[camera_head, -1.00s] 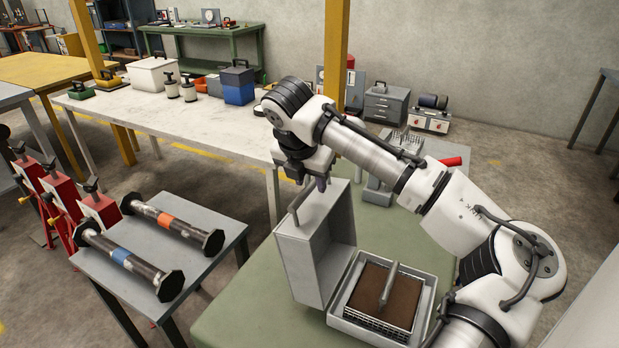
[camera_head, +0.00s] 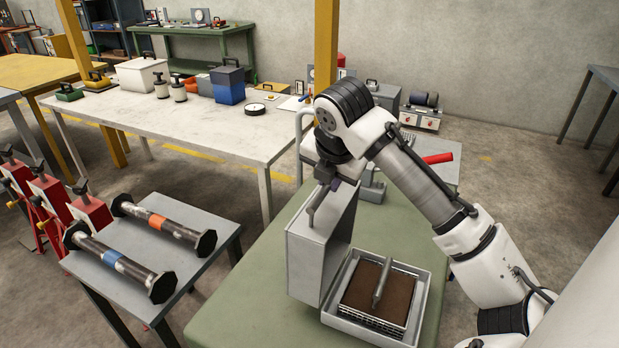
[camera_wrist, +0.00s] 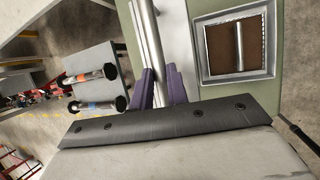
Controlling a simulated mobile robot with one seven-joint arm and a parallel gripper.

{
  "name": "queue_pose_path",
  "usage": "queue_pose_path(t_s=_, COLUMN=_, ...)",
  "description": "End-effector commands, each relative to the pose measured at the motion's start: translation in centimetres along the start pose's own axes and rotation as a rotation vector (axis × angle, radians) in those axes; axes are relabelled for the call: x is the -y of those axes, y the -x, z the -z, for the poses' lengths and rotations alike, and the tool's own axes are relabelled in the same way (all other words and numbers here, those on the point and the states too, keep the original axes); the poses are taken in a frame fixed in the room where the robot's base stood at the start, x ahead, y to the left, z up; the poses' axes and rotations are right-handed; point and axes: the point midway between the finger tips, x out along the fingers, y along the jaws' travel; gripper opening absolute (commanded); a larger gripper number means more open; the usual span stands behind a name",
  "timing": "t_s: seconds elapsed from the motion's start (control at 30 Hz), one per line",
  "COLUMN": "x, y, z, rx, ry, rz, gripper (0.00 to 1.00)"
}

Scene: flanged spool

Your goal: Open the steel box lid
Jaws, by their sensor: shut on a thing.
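The steel box (camera_head: 428,292) sits on the green table with its top open. My gripper (camera_head: 327,190) is at the upper part of the lid, shut on the lid handle (camera_head: 312,214). In the wrist view, the purple fingers (camera_wrist: 161,88) lie on both sides of the silver handle bar (camera_wrist: 150,40). The open box (camera_wrist: 203,62) shows at the upper right there. Inside it is a brown block (camera_head: 365,297) with a grey cylindrical bar (camera_head: 382,283) on top.
A grey side table (camera_head: 185,262) at left holds two flanged spools, one banded blue (camera_head: 115,260), one orange (camera_head: 160,222). A white bench (camera_head: 210,130) with containers is behind. A red-handled tool (camera_head: 437,158) lies behind the box. The green table's front left is clear.

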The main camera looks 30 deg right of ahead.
Motion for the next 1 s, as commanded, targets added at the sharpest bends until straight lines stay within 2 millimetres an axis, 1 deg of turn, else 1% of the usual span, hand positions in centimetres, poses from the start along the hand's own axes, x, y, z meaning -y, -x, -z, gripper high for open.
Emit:
queue_pose_path(t_s=0.03, x=1.1, y=-0.1, z=0.1, rx=-0.004, ry=-0.017, rz=-0.029, gripper=0.00)
queue_pose_path(t_s=0.1, x=2.1, y=0.2, z=-0.1, rx=-0.003, ry=-0.030, rz=-0.064, gripper=0.00)
queue_pose_path(t_s=0.27, x=3.7, y=0.7, z=-0.2, rx=-0.001, ry=-0.049, rz=-0.114, gripper=0.00)
queue_pose_path(t_s=0.4, x=4.1, y=0.9, z=-0.3, rx=0.001, ry=-0.053, rz=-0.125, gripper=0.00)
queue_pose_path(t_s=0.63, x=4.0, y=0.9, z=-0.3, rx=0.001, ry=-0.052, rz=-0.124, gripper=0.00)
queue_pose_path(t_s=0.67, x=4.0, y=0.9, z=-0.3, rx=0.001, ry=-0.052, rz=-0.124, gripper=0.18)
queue_pose_path(t_s=0.8, x=4.0, y=0.9, z=-0.3, rx=0.001, ry=-0.052, rz=-0.124, gripper=0.37)
queue_pose_path(t_s=1.0, x=4.0, y=0.9, z=-0.4, rx=0.002, ry=-0.052, rz=-0.125, gripper=0.38)
